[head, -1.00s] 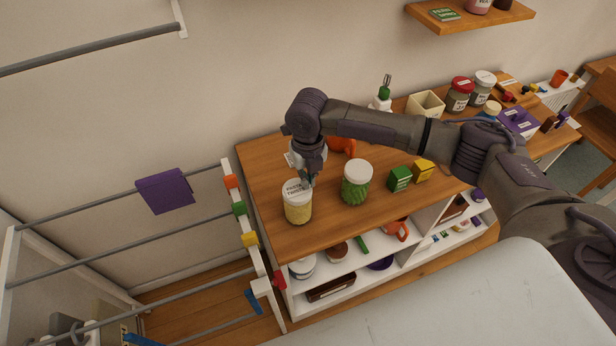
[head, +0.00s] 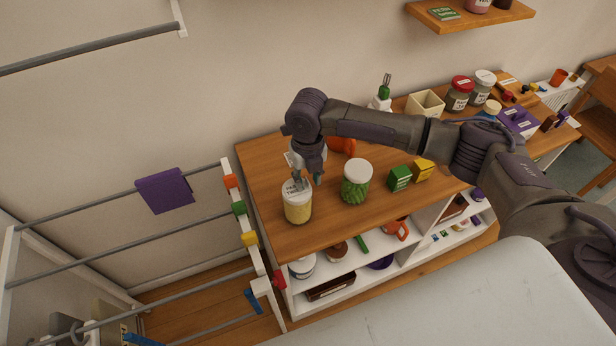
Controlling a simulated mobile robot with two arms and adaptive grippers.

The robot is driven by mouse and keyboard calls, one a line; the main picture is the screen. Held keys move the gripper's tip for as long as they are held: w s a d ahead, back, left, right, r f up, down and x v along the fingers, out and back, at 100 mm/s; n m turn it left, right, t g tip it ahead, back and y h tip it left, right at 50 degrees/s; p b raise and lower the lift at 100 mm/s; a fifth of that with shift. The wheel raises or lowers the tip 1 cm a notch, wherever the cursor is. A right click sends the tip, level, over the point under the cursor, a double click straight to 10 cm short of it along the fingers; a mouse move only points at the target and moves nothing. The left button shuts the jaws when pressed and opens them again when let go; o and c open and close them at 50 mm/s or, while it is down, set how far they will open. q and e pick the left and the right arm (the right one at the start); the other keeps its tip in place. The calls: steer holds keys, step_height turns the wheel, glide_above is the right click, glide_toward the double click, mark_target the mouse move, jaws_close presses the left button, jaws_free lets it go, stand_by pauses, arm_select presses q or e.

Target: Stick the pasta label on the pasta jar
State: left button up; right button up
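The pasta jar (head: 298,208) stands upright near the left end of the wooden shelf top. It has pale yellow contents and a white lid. Dark lettering, partly covered by a finger, shows on the lid; it looks like the pasta label (head: 292,187) lying flat there. My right gripper (head: 309,181) points down at the lid's right rear side. Its fingers are apart, with nothing seen between them. Whether a fingertip touches the lid I cannot tell. My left gripper is not in view.
A jar with green contents (head: 356,183) stands close to the right of the pasta jar. Green (head: 399,179) and yellow (head: 423,170) boxes stand further right. An orange object (head: 343,146) lies behind my gripper. The wood in front of the jars is clear.

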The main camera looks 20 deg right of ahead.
steer(key=shift+r, duration=0.1)
steer(key=shift+r, duration=0.25)
step_height(320, 180, up, 11)
steer(key=shift+r, duration=0.15)
stand_by(0.4)
